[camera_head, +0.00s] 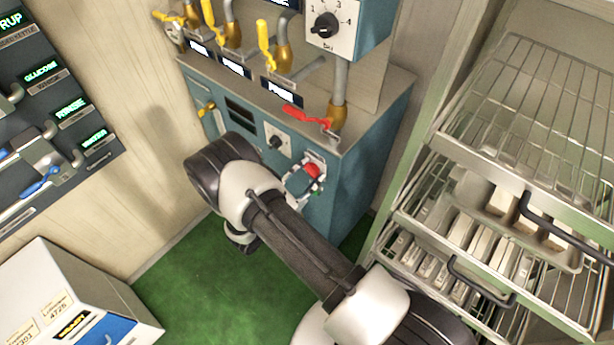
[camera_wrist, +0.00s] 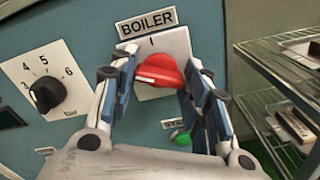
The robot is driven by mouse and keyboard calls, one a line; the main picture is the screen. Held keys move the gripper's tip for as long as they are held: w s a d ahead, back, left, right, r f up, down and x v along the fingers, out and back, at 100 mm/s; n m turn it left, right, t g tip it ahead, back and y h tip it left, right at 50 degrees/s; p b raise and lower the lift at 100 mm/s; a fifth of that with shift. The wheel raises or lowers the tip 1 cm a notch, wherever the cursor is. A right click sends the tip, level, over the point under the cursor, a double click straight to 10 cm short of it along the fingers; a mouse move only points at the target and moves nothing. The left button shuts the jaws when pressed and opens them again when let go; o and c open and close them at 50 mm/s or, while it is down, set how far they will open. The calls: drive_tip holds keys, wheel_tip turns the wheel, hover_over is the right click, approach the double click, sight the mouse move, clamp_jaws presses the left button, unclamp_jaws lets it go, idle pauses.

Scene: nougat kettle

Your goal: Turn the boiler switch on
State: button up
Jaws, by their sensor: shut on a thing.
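The boiler switch is a red rotary knob (camera_wrist: 160,72) on a white plate (camera_wrist: 178,42) under a "BOILER" label (camera_wrist: 146,22) in the wrist view. The knob's handle looks tilted, its narrow end toward the lower left; its exact setting is hard to tell. My gripper (camera_wrist: 162,86) has a finger on each side of the knob and is shut on it. In the head view the red knob (camera_head: 312,170) shows at the front of the blue boiler cabinet (camera_head: 357,150), with my gripper (camera_head: 303,180) at it, partly hidden by my wrist.
A black numbered dial (camera_wrist: 46,94) is left of the knob, and a green button (camera_wrist: 183,140) is below it. Valves with a red lever (camera_head: 303,117) and yellow levers (camera_head: 264,45) top the cabinet. A wire rack (camera_head: 500,100) stands close on the right. Green floor (camera_head: 225,285) is clear.

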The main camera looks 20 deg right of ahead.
drive_tip(key=m+b, duration=0.2)
drive_tip(key=m, duration=0.4)
drive_tip(key=shift+f+m+b, duration=0.15)
drive_tip(key=shift+m+b, duration=0.15)
drive_tip(key=shift+b, duration=0.05)
drive_tip(key=m+b, duration=0.3)
drive_tip(key=m, duration=0.2)
drive_tip(key=shift+m, duration=0.4)
drive_tip(key=o, duration=1.1)
drive_tip(key=shift+c, duration=0.2)
drive_tip(key=shift+s, duration=0.1)
drive_tip(key=v, duration=1.2)
